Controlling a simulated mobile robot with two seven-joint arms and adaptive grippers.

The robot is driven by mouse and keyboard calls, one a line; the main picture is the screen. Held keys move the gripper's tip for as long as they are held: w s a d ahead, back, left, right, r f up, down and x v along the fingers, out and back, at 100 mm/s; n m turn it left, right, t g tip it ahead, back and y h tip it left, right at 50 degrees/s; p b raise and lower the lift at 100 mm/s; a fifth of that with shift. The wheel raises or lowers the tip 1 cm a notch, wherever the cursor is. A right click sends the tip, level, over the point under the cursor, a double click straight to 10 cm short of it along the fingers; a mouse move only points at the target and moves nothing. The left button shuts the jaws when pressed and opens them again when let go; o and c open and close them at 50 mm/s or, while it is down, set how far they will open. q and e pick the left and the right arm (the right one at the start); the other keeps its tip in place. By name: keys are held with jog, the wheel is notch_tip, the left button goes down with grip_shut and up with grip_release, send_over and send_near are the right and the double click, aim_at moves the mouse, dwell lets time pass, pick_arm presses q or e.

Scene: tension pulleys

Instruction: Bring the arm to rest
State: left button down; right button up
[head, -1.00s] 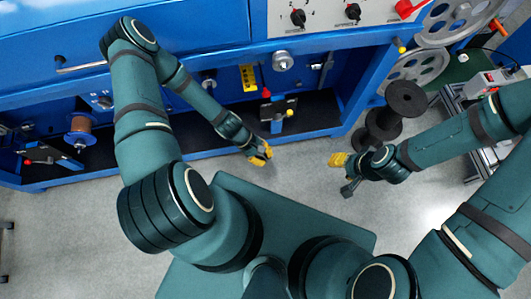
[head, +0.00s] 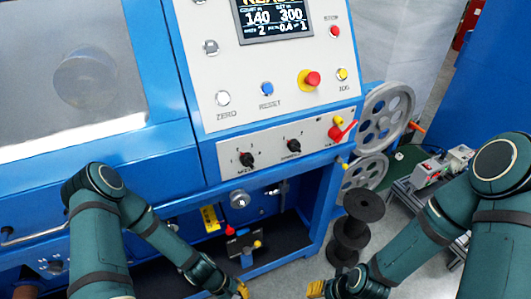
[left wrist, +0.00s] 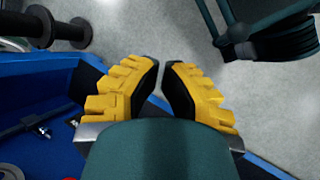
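My left gripper (head: 241,290) is at the bottom edge of the head view, in front of the blue machine's lower bay and partly cut off. In the left wrist view, its two yellow fingers (left wrist: 161,66) lean together with their tips almost meeting and nothing between them. My right gripper (head: 315,289) is at the bottom edge of the head view, to the right of the left one. Its yellow finger shows, but its opening does not. Both arms are bent at the elbow, and I see no object held.
The blue machine (head: 150,148) with its control panel (head: 280,90) fills the left and middle. Black spools (head: 352,232) stand by its right end, near grey pulley wheels (head: 385,110). A metal-framed bench (head: 405,197) is at the right. Grey floor (head: 290,275) lies between the grippers.

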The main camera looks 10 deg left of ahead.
pick_arm(q)
jog(key=d+r+m+t+y, duration=0.2)
jog(key=d+r+m, duration=0.2)
jog(key=r+m, duration=0.4)
notch_tip(320, 180, up, 4)
jog(key=shift+w, duration=0.3)
